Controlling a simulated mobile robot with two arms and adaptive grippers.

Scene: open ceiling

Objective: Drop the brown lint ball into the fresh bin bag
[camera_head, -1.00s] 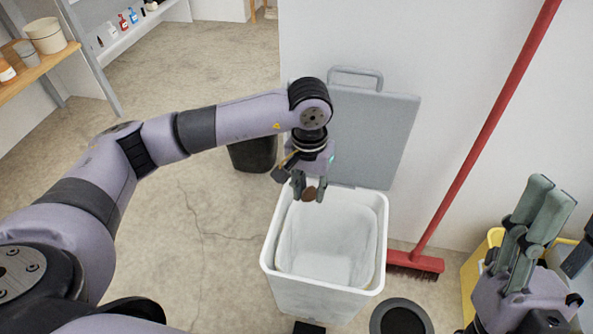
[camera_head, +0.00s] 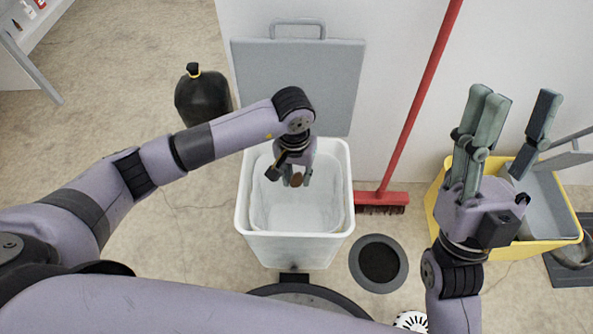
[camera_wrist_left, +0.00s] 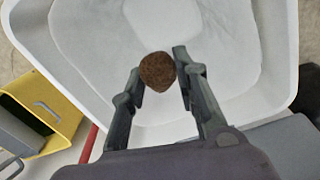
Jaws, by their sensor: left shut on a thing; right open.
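The brown lint ball (camera_head: 296,180) is a small dark brown lump. My left gripper (camera_head: 292,179) is shut on it and holds it above the bin opening. In the left wrist view the lint ball (camera_wrist_left: 157,71) sits between the fingertips of my left gripper (camera_wrist_left: 158,78), with white liner behind it. The fresh bin bag (camera_head: 270,212) is a white liner inside the white bin (camera_head: 246,228); it also shows in the left wrist view (camera_wrist_left: 95,65). My right gripper (camera_head: 507,125) is open and empty, raised at the right over the yellow bucket.
A grey lid (camera_head: 300,80) stands up behind the bin. A red broom (camera_head: 400,160) leans right of it. A yellow bucket (camera_head: 440,205) stands at the right. A tied black bag (camera_head: 203,98) is on the floor at the left. A round dark dish (camera_head: 378,263) lies near the bin.

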